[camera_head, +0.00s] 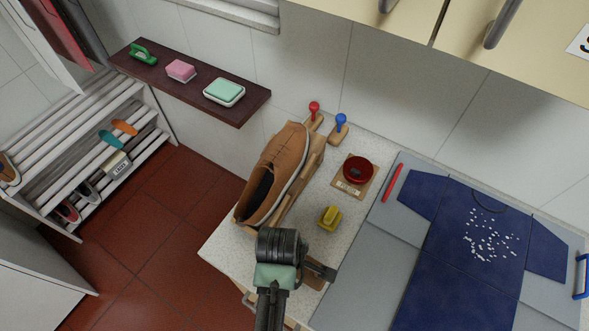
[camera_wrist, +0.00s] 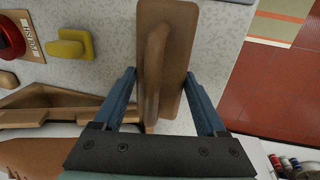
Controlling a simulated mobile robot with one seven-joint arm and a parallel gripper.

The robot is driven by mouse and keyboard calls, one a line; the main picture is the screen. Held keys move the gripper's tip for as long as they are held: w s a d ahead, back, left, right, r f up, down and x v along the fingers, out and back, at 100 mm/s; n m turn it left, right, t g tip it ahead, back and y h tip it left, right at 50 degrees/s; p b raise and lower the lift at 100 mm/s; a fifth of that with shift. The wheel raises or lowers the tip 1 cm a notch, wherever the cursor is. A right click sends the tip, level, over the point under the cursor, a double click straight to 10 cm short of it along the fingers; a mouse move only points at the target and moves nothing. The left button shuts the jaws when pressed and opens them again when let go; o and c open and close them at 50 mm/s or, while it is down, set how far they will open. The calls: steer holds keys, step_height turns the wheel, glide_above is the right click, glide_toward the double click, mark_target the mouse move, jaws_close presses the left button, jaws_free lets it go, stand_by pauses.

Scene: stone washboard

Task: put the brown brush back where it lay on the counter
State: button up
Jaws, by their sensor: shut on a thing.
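The brown brush is a flat wooden plate with a raised bar handle. The head view shows only a brown part of the brush (camera_head: 313,282) beside my gripper (camera_head: 318,270), at the counter's front part; my wrist hides the rest. The speckled pale counter (camera_head: 228,247) lies below the brush. I cannot tell whether the brush touches it.
A brown shoe (camera_head: 272,172) sits on a wooden stand left of centre. A blue shirt (camera_head: 480,235) lies on the grey board at right.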

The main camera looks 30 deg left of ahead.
steer(key=shift+f, duration=1.25)
steer(key=shift+f, duration=0.1)
steer(key=shift+f, duration=0.1)
steer(key=o, duration=1.2)
steer(key=shift+o, duration=0.2)
steer(key=r, duration=0.4)
steer(key=s+r, duration=0.1)
steer(key=r, duration=0.3)
steer(key=s+r, duration=0.1)
steer(key=r, duration=0.3)
steer(key=shift+s+r, duration=0.1)
steer(key=shift+s, duration=0.1)
steer(key=shift+s, duration=0.1)
